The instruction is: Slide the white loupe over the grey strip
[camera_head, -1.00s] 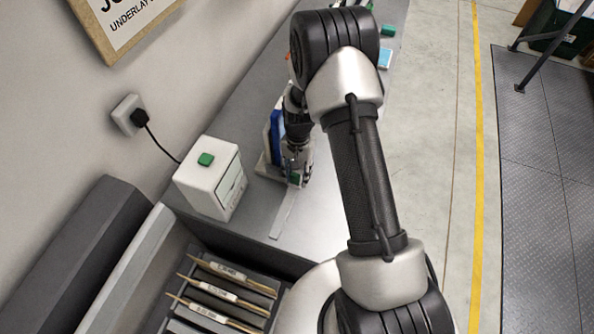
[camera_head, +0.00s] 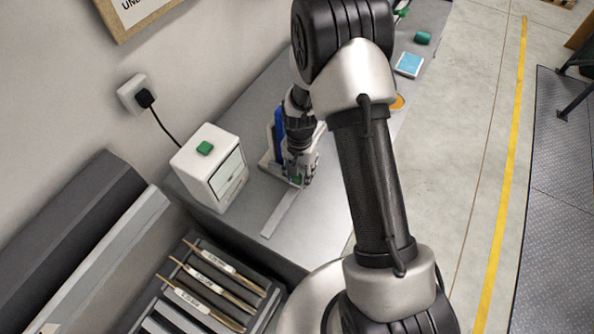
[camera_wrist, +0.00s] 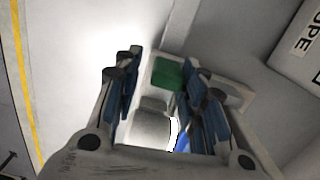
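A light grey strip (camera_head: 281,213) lies on the grey bench in the head view, its upper end running under my gripper (camera_head: 300,172). My gripper is low over that end of the strip. In the wrist view, the fingers of my gripper (camera_wrist: 162,58) stand on either side of a white piece with a green top (camera_wrist: 168,73), apparently the white loupe (camera_wrist: 143,65). The right finger is close against the green part; a small gap shows beside the left finger. Whether the fingers press on the loupe is unclear. In the head view the loupe is mostly hidden by my gripper.
A blue upright thing (camera_head: 279,128) is just behind my gripper. A dark rack (camera_head: 190,318) with labelled slats is in front. Bench around the strip's near end is clear.

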